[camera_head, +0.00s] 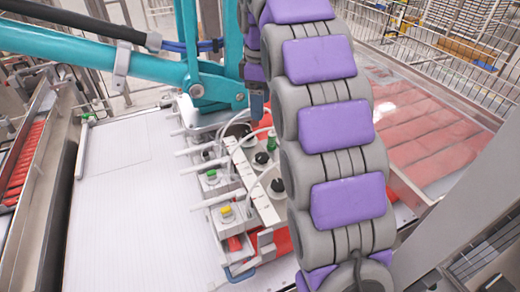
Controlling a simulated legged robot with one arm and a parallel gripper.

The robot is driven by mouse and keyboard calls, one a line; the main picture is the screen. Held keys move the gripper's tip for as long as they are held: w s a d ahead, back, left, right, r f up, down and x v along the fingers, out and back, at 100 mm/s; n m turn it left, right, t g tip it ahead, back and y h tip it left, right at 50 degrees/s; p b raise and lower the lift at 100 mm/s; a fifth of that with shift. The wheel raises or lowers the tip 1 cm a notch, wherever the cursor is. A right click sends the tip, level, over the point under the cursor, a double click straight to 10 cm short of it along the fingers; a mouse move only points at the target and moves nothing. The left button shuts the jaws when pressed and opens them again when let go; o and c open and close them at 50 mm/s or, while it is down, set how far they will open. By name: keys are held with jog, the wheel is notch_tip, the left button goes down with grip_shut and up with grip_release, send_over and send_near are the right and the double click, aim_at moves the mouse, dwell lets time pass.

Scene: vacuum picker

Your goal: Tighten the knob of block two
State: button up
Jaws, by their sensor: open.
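A row of pale blocks with thin white tubes stands in the middle of the picture. The nearest block has a yellow knob (226,211) on top. The block behind it has a green knob (212,175). Farther back is a block with a dark knob (206,155). No number is readable, so I cannot tell which is block two. Black round parts (261,158) stand along the right side of the row. My purple and grey arm crosses in front of the row's right side. My gripper's fingers do not show; the arm hides its far end.
A teal machine arm (150,62) hangs over the back of the row. A white ribbed surface (135,215) lies clear on the left. Red items under a clear cover (440,135) lie at right. Metal rails (45,165) edge the left side.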

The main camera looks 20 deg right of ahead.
aim_at(260, 156)
notch_tip(260, 156, down, 17)
jog(key=b, duration=0.6)
jog(key=shift+w+f, duration=0.1)
jog(key=shift+f, duration=0.1)
jog(key=shift+c, duration=0.5)
jog(key=c, duration=1)
jog(key=shift+o, duration=0.2)
